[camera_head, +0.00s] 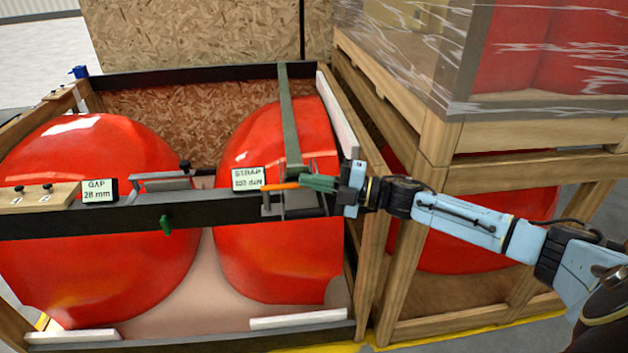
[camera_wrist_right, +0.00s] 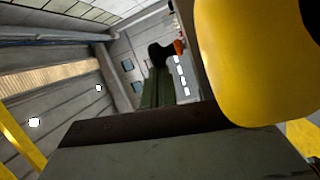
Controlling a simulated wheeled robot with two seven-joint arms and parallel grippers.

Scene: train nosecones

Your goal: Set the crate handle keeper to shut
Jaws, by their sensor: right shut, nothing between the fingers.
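The open crate's dark front beam (camera_head: 120,219) carries a grey bar handle (camera_head: 158,185) with a black knob at its right end. A small green tab (camera_head: 166,225) hangs on the beam's front face, below that handle. Which small part is the keeper, I cannot tell for sure. An orange lever (camera_head: 280,186) and a dark green piece (camera_head: 318,182) lie at the beam's right end beside the strap sign. My right gripper (camera_head: 338,184) is shut and empty at this end, close to the green piece; contact is unclear. My left gripper is out of view.
Two large red nosecones (camera_head: 95,245) fill the crate. A green-grey strap (camera_head: 286,110) runs over the right one. A wooden rack (camera_head: 440,165) with a wrapped load stands close at the right, behind my arm. A gap sign (camera_head: 97,191) sits on the beam.

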